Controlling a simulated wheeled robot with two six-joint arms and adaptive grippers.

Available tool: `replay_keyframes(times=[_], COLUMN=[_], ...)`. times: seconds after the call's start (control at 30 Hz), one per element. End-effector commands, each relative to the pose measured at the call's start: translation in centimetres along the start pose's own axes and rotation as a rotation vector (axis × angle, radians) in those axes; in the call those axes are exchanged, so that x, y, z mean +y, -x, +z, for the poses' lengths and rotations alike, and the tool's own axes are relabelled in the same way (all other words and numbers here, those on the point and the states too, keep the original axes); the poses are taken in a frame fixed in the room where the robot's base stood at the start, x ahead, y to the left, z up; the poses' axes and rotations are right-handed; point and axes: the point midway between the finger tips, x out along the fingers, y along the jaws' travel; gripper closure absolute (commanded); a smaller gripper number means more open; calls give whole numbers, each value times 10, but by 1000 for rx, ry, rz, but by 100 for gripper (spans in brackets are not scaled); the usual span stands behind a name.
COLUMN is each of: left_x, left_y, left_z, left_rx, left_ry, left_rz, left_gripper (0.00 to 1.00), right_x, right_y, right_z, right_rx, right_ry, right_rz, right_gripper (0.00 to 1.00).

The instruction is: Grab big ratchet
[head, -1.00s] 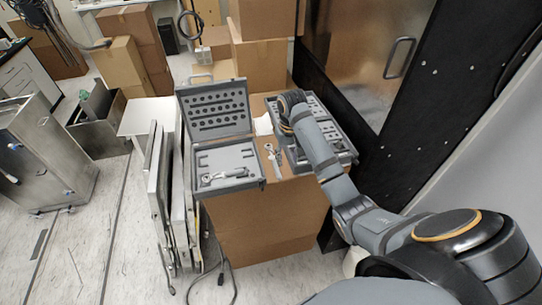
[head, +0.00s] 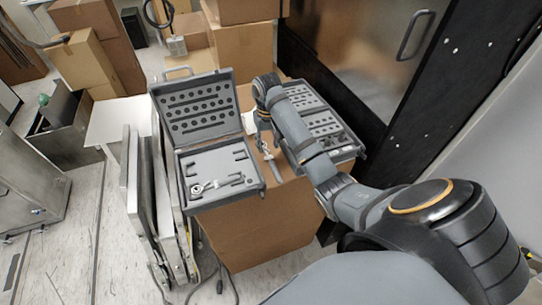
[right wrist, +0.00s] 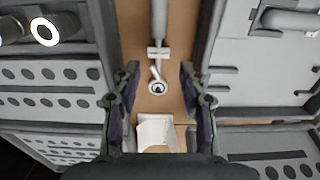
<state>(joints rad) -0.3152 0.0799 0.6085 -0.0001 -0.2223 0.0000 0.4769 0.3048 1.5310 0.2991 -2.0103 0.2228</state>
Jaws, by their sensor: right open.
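A metal ratchet (head: 268,160) lies on the brown cardboard box between two grey tool cases. My right gripper (head: 263,122) is open and empty above the head end of this ratchet, with one finger to each side in the right wrist view (right wrist: 159,75). A second ratchet (head: 212,187) lies in the left tool case. Which one is bigger is hard to tell. My left gripper is not in view.
The open left case (head: 183,200) has its lid raised at the back. The right case (head: 345,150) is partly hidden by my right arm. A white item (right wrist: 157,132) lies near the ratchet head. A dark cabinet stands at the right.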

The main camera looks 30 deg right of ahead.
Motion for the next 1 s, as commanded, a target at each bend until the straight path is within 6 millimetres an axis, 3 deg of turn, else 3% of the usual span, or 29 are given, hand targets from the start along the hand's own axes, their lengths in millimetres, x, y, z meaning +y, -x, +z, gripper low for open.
replay_keyframes(times=[0.03,0.17,0.3,0.43,0.6,0.77,1.0], left_x=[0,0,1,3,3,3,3], left_y=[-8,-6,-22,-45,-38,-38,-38], left_z=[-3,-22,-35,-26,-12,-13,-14], left_rx=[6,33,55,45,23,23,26], left_ry=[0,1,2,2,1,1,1], left_rz=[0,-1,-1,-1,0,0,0], left_gripper=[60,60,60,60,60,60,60], right_x=[0,0,1,3,2,2,2], right_y=[-7,-6,-22,-45,-57,-56,-56], right_z=[0,0,0,0,0,0,0], right_rx=[1,1,0,0,0,1,1], right_ry=[0,0,0,0,1,1,0], right_rz=[0,0,0,1,0,0,0], right_gripper=[58,58,58,58,58,58,90])
